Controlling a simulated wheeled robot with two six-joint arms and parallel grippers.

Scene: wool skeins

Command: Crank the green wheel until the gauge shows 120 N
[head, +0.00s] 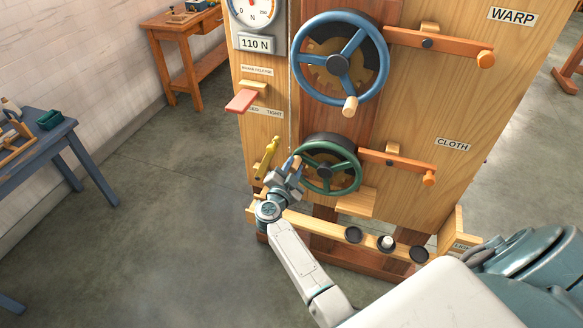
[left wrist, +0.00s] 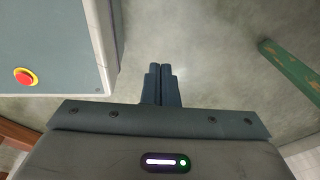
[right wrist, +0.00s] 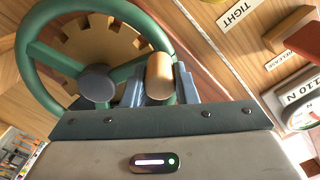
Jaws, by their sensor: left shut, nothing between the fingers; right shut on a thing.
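The green wheel (head: 331,165) is on the lower part of the wooden panel, beside the CLOTH label. In the right wrist view the wheel's hub (right wrist: 97,84) and spokes show, with a toothed wooden gear behind. My right gripper (head: 290,168) is at the wheel's left side, shut on its wooden crank handle (right wrist: 159,76). The gauge (head: 252,12) is at the top left of the panel, cut off by the picture's edge. Its readout (head: 256,44) shows 110 N. My left gripper (left wrist: 162,84) is shut and empty, over the floor in the left wrist view.
A blue wheel (head: 338,62) with its own handle is above the green one. Orange levers (head: 400,166) are at the right of both wheels. A red-ended brake lever (head: 242,101) and a yellow piece (head: 266,158) are at the left. A ledge with dark round cups (head: 353,234) runs below.

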